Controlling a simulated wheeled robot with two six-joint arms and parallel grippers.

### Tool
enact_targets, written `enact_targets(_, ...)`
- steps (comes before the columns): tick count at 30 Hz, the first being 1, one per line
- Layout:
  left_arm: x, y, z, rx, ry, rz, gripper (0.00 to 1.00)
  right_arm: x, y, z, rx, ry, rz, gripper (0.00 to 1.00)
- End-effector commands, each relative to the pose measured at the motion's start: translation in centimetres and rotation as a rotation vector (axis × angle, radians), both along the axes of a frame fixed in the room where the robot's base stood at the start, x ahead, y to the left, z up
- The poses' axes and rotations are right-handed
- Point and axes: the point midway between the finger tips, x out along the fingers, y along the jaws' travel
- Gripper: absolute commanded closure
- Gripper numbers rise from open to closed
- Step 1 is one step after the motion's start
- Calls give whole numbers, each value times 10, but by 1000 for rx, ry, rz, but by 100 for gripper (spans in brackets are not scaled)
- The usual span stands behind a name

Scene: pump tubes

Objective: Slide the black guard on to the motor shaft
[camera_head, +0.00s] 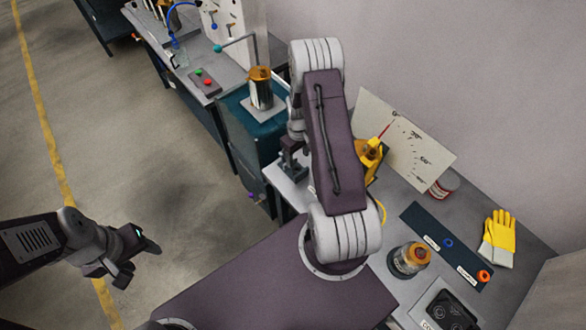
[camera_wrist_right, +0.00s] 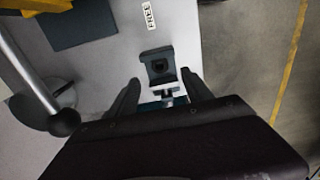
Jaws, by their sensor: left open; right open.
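A small dark block with a round hole (camera_wrist_right: 160,66), which looks like the black guard, sits on the pale surface in the right wrist view. My right gripper (camera_wrist_right: 159,84) is open, with one finger on each side of the block's near end; I cannot tell whether they touch it. In the head view my right gripper (camera_head: 292,163) is at the bench's left edge, partly hidden by my arm. My left gripper (camera_head: 139,264) is open and empty over the floor. I cannot make out the motor shaft for certain.
A lever with a black ball knob (camera_wrist_right: 64,122) stands left of my right gripper. A yellow device (camera_head: 370,155) stands before a white dial board (camera_head: 405,135). A gold-topped cylinder (camera_head: 410,257), a yellow glove (camera_head: 499,236) and a dark mat (camera_head: 425,222) occupy the bench's right.

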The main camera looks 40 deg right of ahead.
Motion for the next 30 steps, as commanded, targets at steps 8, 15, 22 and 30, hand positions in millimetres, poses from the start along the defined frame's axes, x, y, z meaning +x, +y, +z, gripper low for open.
enact_targets(8,0,0,9,0,0,0,48,0,1,-36,1,1,1,42)
enact_targets(15,0,0,19,0,0,0,48,1,1,-55,2,4,1,42)
enact_targets(22,0,0,24,0,0,0,48,3,0,-87,1,1,1,42)
enact_targets(30,0,0,23,0,0,0,48,3,0,-89,0,0,1,56)
